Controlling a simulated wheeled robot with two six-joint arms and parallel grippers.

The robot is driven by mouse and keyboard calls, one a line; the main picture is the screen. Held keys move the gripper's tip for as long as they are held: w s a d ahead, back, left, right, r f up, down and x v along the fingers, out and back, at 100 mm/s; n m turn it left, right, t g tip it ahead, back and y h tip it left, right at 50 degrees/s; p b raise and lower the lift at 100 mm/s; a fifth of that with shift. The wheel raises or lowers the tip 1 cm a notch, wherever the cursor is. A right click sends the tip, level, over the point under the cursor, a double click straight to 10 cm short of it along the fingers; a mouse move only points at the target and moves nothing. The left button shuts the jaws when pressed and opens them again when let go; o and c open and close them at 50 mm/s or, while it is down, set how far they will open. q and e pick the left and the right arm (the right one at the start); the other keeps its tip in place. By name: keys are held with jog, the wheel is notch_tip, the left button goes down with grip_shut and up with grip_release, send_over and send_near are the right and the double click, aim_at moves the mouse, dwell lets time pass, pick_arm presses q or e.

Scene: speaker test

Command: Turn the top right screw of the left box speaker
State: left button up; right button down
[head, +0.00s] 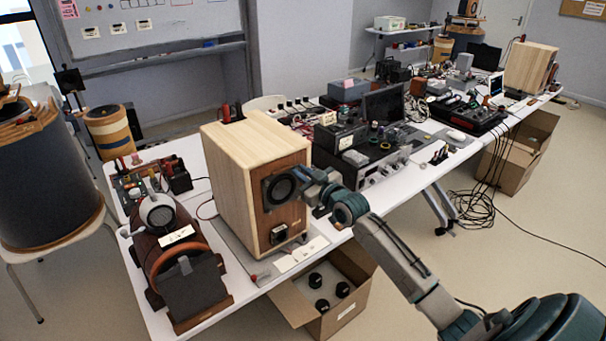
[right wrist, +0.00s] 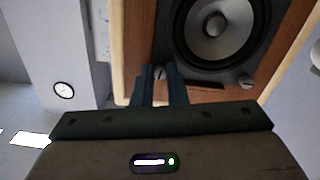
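The left box speaker (head: 240,165) is a light wood cabinet with a brown front, standing on the white table. Its dark round driver (head: 281,187) sits in a square plate and also shows large in the right wrist view (right wrist: 215,28). My right gripper (head: 307,183) is at the right side of this plate. In the right wrist view, its two dark fingertips (right wrist: 160,78) stand close together on either side of a silver screw (right wrist: 159,71), and appear shut on it. Another screw (right wrist: 246,81) shows at the plate's other corner. My left gripper is not in view.
An open cardboard box (head: 352,308) is below the table edge.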

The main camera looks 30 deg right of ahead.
jog(key=shift+m, duration=0.3)
jog(key=shift+m+p, duration=3.25)
jog(key=shift+m, duration=4.45)
jog(key=c, duration=1.5)
grip_release()
jog(key=shift+o, duration=0.2)
jog(key=shift+s, duration=0.15)
